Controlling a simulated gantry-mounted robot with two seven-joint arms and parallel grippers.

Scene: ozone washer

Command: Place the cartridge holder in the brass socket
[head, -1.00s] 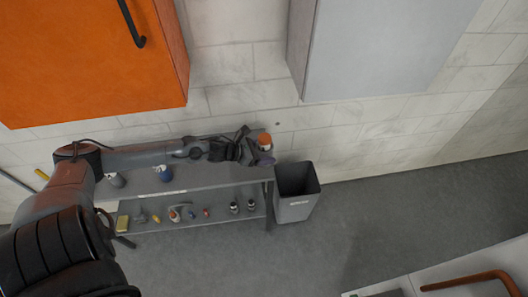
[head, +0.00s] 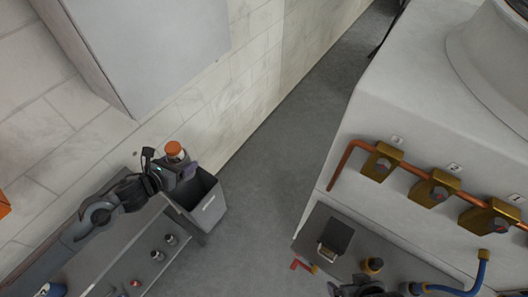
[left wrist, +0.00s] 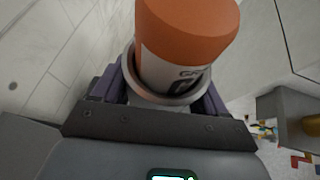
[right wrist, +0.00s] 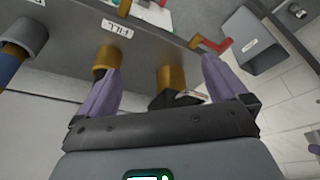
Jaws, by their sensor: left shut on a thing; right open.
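My left gripper (head: 181,168) is shut on the cartridge holder (head: 174,151), which has an orange top and white body. In the left wrist view the holder (left wrist: 188,35) has a grey ring round its lower part, between the purple fingers. It is held clear of the machine. A brass socket (head: 372,265) stands on the grey panel at the lower right of the head view. In the right wrist view, brass cylinders (right wrist: 172,78) show at the panel; I cannot tell which is the task's socket. My right gripper (right wrist: 161,68) is open and looks empty, beside the panel.
A grey bin (head: 208,205) stands below my left gripper, beside a shelf (head: 125,262) with small items. Brass blocks (head: 432,188) on a copper pipe line the white machine (head: 400,115). A blue hose (head: 450,291) crosses the panel. Open floor (head: 270,170) separates shelf and machine.

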